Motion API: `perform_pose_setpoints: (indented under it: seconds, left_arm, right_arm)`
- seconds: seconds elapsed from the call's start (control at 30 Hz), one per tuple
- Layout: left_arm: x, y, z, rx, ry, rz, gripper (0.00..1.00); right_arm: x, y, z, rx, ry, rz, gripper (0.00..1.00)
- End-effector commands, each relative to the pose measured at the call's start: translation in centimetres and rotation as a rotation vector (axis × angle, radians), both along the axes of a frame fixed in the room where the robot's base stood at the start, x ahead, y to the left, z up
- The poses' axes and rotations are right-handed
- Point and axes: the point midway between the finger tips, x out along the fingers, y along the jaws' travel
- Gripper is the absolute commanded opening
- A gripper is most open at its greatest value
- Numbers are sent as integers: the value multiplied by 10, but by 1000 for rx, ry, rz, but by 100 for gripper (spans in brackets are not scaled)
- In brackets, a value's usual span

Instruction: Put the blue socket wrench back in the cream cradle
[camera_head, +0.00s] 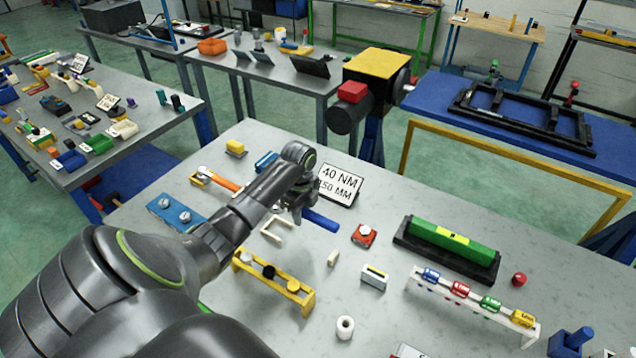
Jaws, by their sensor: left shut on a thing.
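My left gripper (302,208) is over the middle of the grey table and shut on the blue socket wrench. The blue handle (322,221) sticks out to the lower right of the fingers; the rest of the wrench is hidden by the gripper and arm. My right gripper is not in view.
A sign (339,185) stands behind the gripper. A yellow rack (300,298) stands in front of the cradle. A red block (364,236), a green bar in a black tray (450,245) and a cream rack with coloured sockets (530,337) lie to the right.

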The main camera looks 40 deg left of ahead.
Motion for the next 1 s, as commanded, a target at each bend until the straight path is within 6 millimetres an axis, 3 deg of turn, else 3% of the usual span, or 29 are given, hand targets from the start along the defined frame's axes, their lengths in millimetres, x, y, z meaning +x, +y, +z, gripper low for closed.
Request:
perform_pose_setpoints:
  seconds: [0.47,0.8,1.0]
  left_arm:
    - [0,0,2,1,-1,0,0]
    - [0,0,-28,1,0,0,0]
    - [0,0,-48,0,0,0,0]
  right_arm:
    - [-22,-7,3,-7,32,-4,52]
    - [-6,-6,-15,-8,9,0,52]
    - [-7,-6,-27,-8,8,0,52]
